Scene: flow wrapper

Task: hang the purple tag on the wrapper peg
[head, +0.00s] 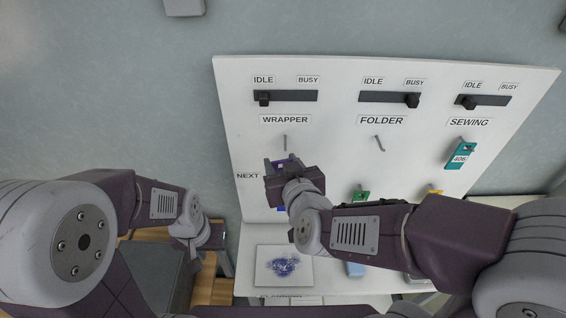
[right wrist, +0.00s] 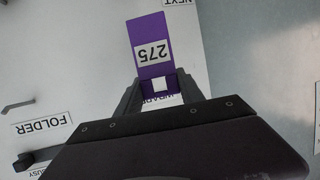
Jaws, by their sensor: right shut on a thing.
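The purple tag (right wrist: 150,47), with a white label reading 275, is between the fingers of my right gripper (right wrist: 153,88). The label is upside down in the right wrist view, and the tag's square hole end lies between the fingers. In the head view the right gripper (head: 281,163) is just below the wrapper peg (head: 285,142), which is bare under the WRAPPER label. The tag is mostly hidden there, with only a bit of purple showing. My left gripper (head: 212,238) is low at the left, away from the board; its fingers are unclear.
The white board (head: 225,100) has IDLE/BUSY sliders. The folder peg (head: 379,143) is bare. A teal tag 406 (head: 460,153) hangs under SEWING. A green tag (head: 361,195) and a yellow tag (head: 434,190) are lower, partly behind my right arm. A picture card (head: 284,284) lies below.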

